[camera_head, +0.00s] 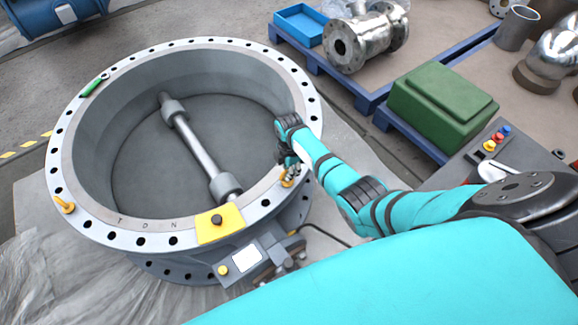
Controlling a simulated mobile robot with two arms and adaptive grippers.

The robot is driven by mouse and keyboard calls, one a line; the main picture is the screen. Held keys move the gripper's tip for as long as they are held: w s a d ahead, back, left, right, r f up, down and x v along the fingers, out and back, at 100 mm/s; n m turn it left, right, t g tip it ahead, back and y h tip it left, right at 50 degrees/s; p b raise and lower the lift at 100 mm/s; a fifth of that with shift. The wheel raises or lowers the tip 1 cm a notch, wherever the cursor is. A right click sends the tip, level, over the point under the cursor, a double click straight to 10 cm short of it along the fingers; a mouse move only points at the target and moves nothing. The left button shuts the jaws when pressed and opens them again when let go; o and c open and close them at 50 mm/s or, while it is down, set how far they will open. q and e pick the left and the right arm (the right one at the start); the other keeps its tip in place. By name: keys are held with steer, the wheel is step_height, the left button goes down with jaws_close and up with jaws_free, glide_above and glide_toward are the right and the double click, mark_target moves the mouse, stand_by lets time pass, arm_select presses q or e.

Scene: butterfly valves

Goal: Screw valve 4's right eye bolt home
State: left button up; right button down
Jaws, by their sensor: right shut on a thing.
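The valve (150,235) is a large grey ring with a flat, bolt-holed flange, lying flat with its shaft and disc inside. My left gripper is not in view.
A yellow plate with a black knob (217,221) sits on the front flange. A green-handled tool (95,85) lies on the far-left rim. A green box (440,105), blue tray (300,24) and metal fittings (359,42) stand behind. A button panel (490,142) is at right.

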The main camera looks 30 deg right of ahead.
steer(key=m+p, duration=0.1)
steer(key=m, duration=0.2)
steer(key=shift+s+r+m+p, duration=0.1)
steer(key=shift+s+m+p, duration=0.05)
steer(key=shift+m+p, duration=0.25)
steer(key=m+p, duration=0.1)
steer(key=m, duration=0.2)
steer(key=shift+s+m, duration=0.15)
steer(key=shift+m, duration=0.15)
steer(key=m+p, duration=0.1)
steer(key=m, duration=0.3)
steer(key=shift+s+a+m+p, duration=0.1)
steer(key=shift+a+m+p, duration=0.05)
steer(key=shift+m+p, duration=0.15)
steer(key=m, duration=0.3)
steer(key=shift+a+m+p, duration=0.15)
steer(key=shift+m+p, duration=0.15)
steer(key=shift+p, duration=0.05)
steer(key=m, duration=0.3)
steer(key=shift+a+m, duration=0.1)
steer(key=shift+m, duration=0.2)
steer(key=m, duration=0.4)
steer(key=shift+a+p, duration=0.15)
steer(key=shift+p, duration=0.2)
steer(key=m, duration=0.5)
steer(key=shift+a, duration=0.15)
steer(key=shift+m, duration=1.7)
steer(key=shift+w, duration=0.2)
